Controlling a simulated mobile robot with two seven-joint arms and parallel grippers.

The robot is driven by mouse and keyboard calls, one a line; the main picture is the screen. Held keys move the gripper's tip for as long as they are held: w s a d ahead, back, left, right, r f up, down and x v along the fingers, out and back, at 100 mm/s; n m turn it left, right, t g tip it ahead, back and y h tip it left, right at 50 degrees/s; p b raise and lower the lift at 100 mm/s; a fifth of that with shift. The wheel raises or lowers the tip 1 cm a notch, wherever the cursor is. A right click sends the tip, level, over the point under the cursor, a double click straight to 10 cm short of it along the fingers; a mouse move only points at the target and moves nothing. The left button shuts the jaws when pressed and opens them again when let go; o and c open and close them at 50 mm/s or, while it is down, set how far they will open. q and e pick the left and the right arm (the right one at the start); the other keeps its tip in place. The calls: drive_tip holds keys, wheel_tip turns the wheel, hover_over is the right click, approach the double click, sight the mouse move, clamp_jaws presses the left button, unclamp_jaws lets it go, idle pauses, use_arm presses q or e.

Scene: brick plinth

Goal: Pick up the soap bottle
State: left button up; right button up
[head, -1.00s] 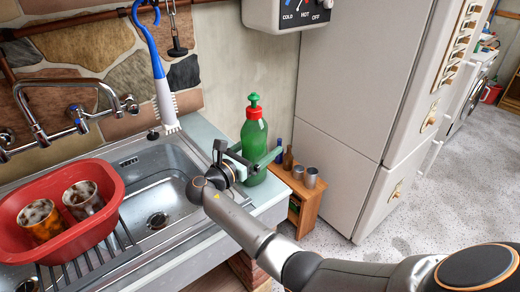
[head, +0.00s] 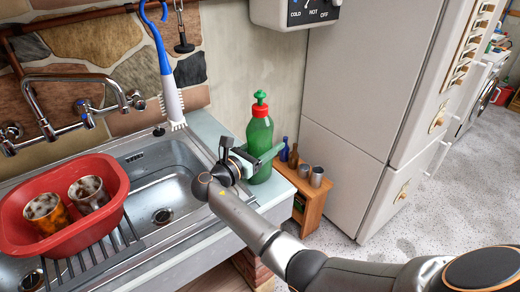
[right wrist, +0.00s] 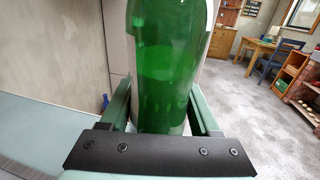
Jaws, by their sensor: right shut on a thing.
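The soap bottle (head: 260,138) is green with a red cap and stands upright at the right end of the sink counter in the head view. My right gripper (head: 268,158) is shut on the lower part of the bottle, with a finger on either side. In the right wrist view the green bottle (right wrist: 170,70) fills the space between the two green fingers of my right gripper (right wrist: 168,105). The bottle's cap is out of that view, and its base is hidden behind the gripper body. My left gripper is not in view.
A red basin (head: 108,212) with two mugs sits over the sink (head: 160,190) at the left. A blue and white brush (head: 168,80) hangs above the sink. A small wooden shelf (head: 312,205) with cups and small bottles stands right of the counter, beside the fridge (head: 350,90).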

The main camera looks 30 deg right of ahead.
clamp_jaws()
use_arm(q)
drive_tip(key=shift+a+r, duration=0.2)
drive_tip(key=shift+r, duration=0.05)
use_arm(e)
drive_tip(key=shift+r, duration=0.25)
